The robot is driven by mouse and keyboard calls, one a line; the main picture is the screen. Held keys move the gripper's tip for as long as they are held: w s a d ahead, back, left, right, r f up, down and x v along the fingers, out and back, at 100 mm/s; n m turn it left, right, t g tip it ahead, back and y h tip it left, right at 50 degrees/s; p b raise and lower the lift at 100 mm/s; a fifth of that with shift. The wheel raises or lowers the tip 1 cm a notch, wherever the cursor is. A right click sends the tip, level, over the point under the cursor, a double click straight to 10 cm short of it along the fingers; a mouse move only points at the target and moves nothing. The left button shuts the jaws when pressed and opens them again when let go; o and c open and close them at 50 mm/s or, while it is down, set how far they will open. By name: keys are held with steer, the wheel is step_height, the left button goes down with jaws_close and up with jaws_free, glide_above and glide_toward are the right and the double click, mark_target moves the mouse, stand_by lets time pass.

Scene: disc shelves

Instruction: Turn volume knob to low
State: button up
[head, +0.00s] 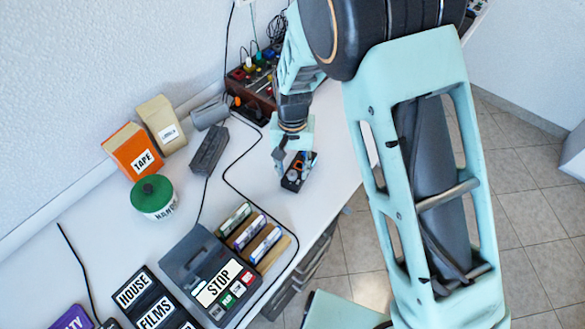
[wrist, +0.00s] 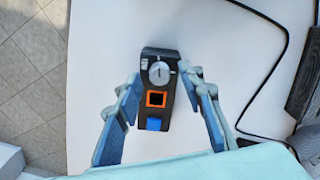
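A small black box (wrist: 157,110) lies on the white table, with a round silver knob (wrist: 160,72) at its top end, an orange-rimmed square (wrist: 156,99) in the middle and a blue part (wrist: 153,124) at the bottom. The knob has a dark pointer line that looks roughly upright in the wrist view. My gripper (wrist: 163,77) is open above the box, one finger on each side of it, with gaps visible. In the head view my gripper (head: 284,157) hangs over the box (head: 298,173) near the table's front edge and partly hides it.
A black cable (wrist: 279,60) curves across the table to the right of the box. In the head view a grey block (head: 208,151), a green-lidded tin (head: 153,196), an orange tape box (head: 132,150) and a STOP device (head: 219,290) stand left. The table around the box is clear.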

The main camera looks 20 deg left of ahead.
mark_target(293, 172)
step_height(293, 172, up, 12)
steer(key=shift+f, duration=0.25)
stand_by(0.5)
